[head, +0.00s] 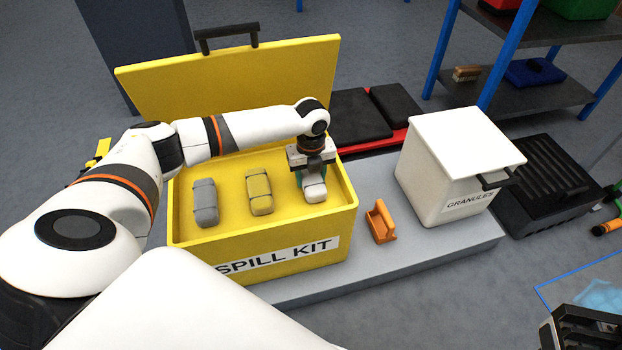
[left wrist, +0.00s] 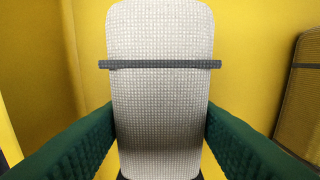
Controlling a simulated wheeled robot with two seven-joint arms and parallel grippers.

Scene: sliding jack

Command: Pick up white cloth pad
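The white cloth pad (head: 314,191) lies at the right end of the open yellow spill kit box (head: 185,250). Its front end shows in the head view; the rest is hidden under my left gripper (head: 311,175). In the left wrist view the white pad (left wrist: 158,110), with a dark grey strap across it, stands between the two green fingers of my left gripper (left wrist: 158,140). The fingers lie close along both its sides; whether they press on it is not clear. My right gripper (head: 585,330) shows only partly at the bottom right corner, away from the box.
A grey pad (head: 205,203) and a yellow pad (head: 260,192) lie left of the white one in the box. The raised lid (head: 230,85) stands behind. An orange scoop (head: 381,222) and a white granules bin (head: 450,165) stand to the right on the grey platform (head: 400,255).

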